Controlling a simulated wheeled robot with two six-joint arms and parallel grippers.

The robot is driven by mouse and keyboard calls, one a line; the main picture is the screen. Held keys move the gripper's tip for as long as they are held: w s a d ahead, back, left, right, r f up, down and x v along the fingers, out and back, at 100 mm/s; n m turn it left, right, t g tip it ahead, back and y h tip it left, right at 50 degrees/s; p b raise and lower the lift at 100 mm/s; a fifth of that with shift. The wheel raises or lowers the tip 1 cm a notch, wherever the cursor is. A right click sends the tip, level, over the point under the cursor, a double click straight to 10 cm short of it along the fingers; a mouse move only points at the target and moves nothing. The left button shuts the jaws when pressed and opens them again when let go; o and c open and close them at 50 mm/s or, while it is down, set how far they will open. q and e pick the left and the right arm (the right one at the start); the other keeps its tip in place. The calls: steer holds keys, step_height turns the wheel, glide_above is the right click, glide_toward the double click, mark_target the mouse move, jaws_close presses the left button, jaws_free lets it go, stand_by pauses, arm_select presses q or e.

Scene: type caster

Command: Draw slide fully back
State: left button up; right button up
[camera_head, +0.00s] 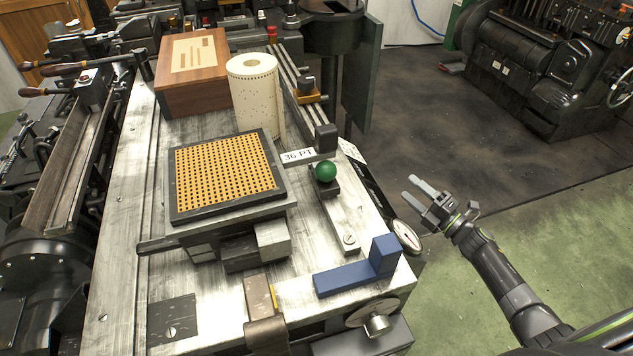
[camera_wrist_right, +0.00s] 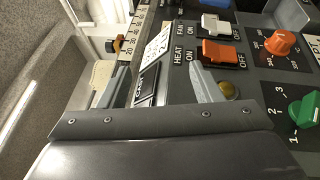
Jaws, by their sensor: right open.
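A small orange-brass slider with a dark knob (camera_head: 308,92) sits on a graduated rail (camera_head: 284,68) at the back right of the bench. In the right wrist view an orange slider (camera_wrist_right: 118,45) shows beside a numbered scale (camera_wrist_right: 135,35). A dark block (camera_head: 326,139) stands by the "36 PT" label. I cannot tell for certain which part is the slide. My right gripper (camera_head: 411,187) is open and empty, off the bench's right side, apart from all these parts. Its two fingers also show in the right wrist view (camera_wrist_right: 162,82). My left gripper is out of view.
A green ball (camera_head: 325,172) tops a lever near the label. A perforated plate (camera_head: 222,172), paper roll (camera_head: 253,88), wooden box (camera_head: 190,80), blue L-shaped block (camera_head: 350,277) and dial (camera_head: 406,236) crowd the bench. The wrist view shows an orange heat switch (camera_wrist_right: 220,52) and green knob (camera_wrist_right: 302,112).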

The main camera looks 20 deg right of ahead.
steer(key=s+a+r+n+g+y+b, duration=0.1)
steer(key=a+r+n+g+y, duration=0.25)
steer(key=r+n, duration=0.3)
steer(key=a+r+n+g+y+b, duration=0.1)
steer(key=a+r+n+g+y, duration=0.15)
steer(key=r+n+y, duration=0.45)
steer(key=n+g+h, duration=0.1)
steer(key=n+g, duration=0.8)
steer(key=n, duration=0.3)
glide_toward(316, 171)
steer(key=a+p, duration=0.1)
steer(key=a, duration=0.2)
steer(key=w+a+p, duration=0.1)
steer(key=a, duration=0.1)
steer(key=a+p, duration=0.1)
steer(key=a, duration=0.2)
steer(key=shift+w+a+f, duration=0.1)
steer(key=shift+w+a, duration=0.2)
steer(key=shift+w, duration=0.05)
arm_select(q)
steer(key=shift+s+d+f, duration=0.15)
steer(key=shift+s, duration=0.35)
arm_select(e)
steer(key=shift+w+a+f, duration=0.1)
steer(key=shift+a, duration=0.45)
steer(key=shift+c, duration=0.5)
